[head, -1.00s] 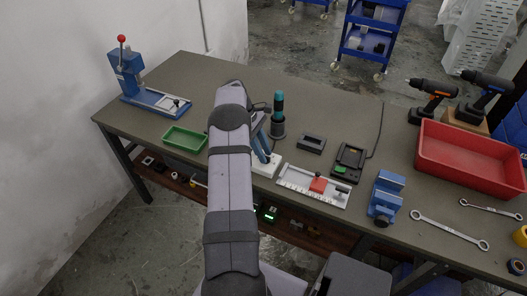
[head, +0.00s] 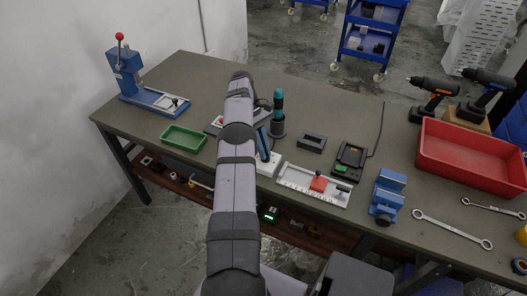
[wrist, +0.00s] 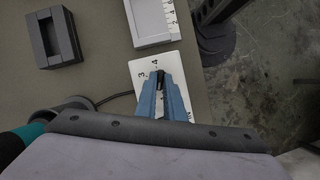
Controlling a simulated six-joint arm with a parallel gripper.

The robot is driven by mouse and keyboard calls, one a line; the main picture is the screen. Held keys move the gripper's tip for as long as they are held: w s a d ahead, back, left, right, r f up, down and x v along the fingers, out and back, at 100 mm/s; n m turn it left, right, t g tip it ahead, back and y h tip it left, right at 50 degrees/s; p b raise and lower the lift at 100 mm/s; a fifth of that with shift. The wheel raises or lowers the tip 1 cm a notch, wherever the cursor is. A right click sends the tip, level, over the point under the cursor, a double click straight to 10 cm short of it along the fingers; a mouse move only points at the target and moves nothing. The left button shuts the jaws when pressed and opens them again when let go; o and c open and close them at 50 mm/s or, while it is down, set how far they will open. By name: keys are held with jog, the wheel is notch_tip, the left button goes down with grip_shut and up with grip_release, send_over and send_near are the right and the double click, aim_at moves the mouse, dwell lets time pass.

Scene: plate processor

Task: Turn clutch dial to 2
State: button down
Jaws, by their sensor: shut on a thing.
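The clutch dial's white plate (wrist: 174,67) carries printed marks, including a 3 and a 4, in the wrist view. The white plate also shows at the bench's front edge in the head view (head: 269,168). My gripper (wrist: 160,78), with blue fingers, points down over the plate. Its fingers are shut on a dark piece at the plate's middle, which looks like the dial knob. The fingers hide most of the knob and the lower marks, so I cannot read its setting. In the head view my gripper (head: 264,158) stands upright over the plate.
A teal screwdriver (head: 278,103) stands in a dark holder just behind. A dark rectangular block (head: 312,142) and a green tray (head: 184,138) are nearby. A blue vise (head: 387,195) stands farther right.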

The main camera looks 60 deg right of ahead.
dwell(0.4)
jog(key=c, duration=1.9)
grip_release()
jog(key=shift+o, duration=0.2)
notch_tip(320, 180, up, 10)
jog(key=p, duration=0.3)
